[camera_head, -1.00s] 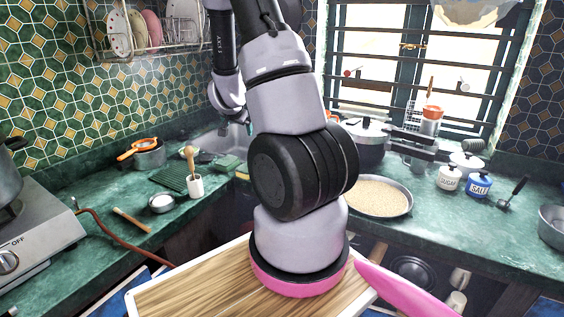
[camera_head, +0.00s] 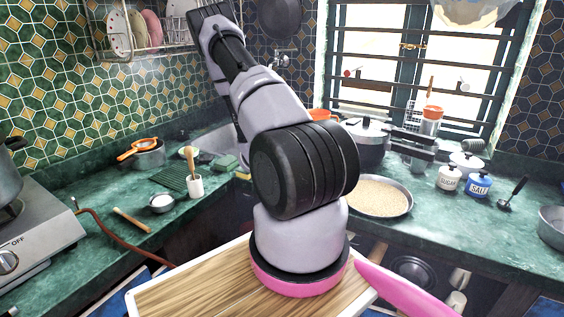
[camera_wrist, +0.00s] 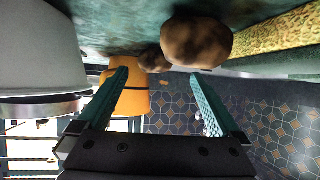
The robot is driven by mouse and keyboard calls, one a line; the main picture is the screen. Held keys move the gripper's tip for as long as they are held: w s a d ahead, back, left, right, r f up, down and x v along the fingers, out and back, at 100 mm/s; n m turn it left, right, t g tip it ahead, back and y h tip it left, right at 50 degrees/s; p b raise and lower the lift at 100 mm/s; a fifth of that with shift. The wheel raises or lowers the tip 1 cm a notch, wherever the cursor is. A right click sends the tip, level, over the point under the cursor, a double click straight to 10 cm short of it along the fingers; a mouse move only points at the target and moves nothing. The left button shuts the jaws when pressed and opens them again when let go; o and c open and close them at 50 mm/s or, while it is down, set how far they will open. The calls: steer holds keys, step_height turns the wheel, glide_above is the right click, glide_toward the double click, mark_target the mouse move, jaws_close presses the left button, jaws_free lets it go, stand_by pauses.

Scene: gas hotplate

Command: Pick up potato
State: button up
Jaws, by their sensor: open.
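A brown, rounded potato (camera_wrist: 195,42) shows at the top of the wrist view, right of centre. A smaller brown lump (camera_wrist: 153,60), perhaps another potato, lies beside it to the left. My gripper (camera_wrist: 158,76) is open, with its two teal-lined fingers spread and nothing between them. The potato appears beyond the fingertips, apart from them and nearer the right finger. In the head view no potato can be made out, and my arm hides the gripper and part of the counter by the sink.
In the wrist view a grey pot (camera_wrist: 40,55) stands at the left, an orange container (camera_wrist: 133,98) behind the left finger, and a yellow-green rough block (camera_wrist: 278,34) at the upper right. In the head view a pan (camera_head: 375,196) and a lidded pot (camera_head: 366,143) stand right of my arm.

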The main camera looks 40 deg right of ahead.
steer(key=x, duration=0.4)
steer(key=shift+s+d+f, duration=0.2)
steer(key=shift+d+f, duration=0.05)
steer(key=shift+f, duration=0.05)
steer(key=shift+w+d+f, duration=0.2)
steer(key=shift+w+d, duration=0.05)
steer(key=shift+d, duration=0.1)
steer(key=c, duration=1.3)
